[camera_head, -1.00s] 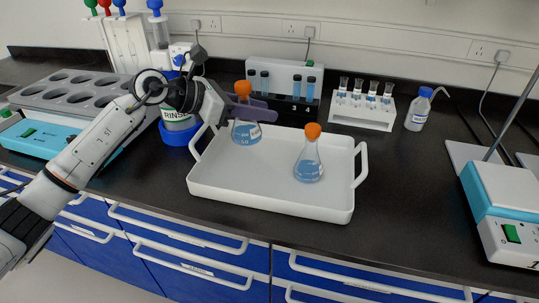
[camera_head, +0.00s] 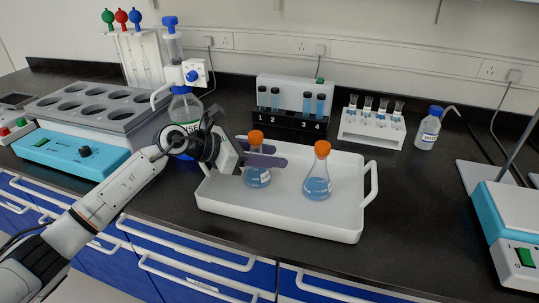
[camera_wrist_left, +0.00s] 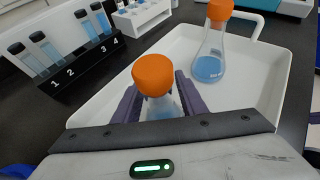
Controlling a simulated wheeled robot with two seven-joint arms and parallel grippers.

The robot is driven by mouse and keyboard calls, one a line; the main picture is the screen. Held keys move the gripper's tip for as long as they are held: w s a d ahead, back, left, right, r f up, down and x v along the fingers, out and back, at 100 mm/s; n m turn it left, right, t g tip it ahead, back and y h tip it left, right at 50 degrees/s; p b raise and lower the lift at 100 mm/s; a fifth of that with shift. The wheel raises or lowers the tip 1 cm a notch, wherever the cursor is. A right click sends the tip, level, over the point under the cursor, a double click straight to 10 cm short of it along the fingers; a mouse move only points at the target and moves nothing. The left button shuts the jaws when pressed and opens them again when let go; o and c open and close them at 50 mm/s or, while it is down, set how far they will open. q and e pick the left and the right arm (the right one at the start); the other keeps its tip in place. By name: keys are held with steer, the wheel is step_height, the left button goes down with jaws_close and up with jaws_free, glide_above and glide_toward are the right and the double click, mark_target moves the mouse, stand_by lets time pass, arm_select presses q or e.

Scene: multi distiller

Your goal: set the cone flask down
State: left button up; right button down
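A cone flask (camera_head: 257,178) with blue liquid and an orange cap stands upright in the left part of the white tray (camera_head: 276,222). My left gripper (camera_head: 276,156) is around its neck, with purple fingers spread to either side. In the left wrist view its orange cap (camera_wrist_left: 153,74) sits between the two fingers (camera_wrist_left: 158,92), with a gap showing between them; the cap hides the neck, so contact is unclear. A second cone flask (camera_head: 317,184) stands to the right in the tray, also in the left wrist view (camera_wrist_left: 210,62). My right gripper is out of view.
A numbered tube rack (camera_head: 289,123) and a white vial rack (camera_head: 372,131) stand behind the tray. A wash bottle (camera_head: 428,130) is at the right. A rinse bottle (camera_head: 186,108) stands behind my left wrist. Free tray floor lies in front of the flasks.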

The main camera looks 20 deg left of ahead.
arm_select(q)
steer(key=shift+o, duration=0.7)
steer(key=shift+s+a+r, duration=0.1)
steer(key=shift+a+r, duration=0.05)
steer(key=b+v, duration=0.1)
steer(key=v, duration=1)
steer(key=shift+s+a, duration=0.2)
steer(key=shift+s, duration=0.05)
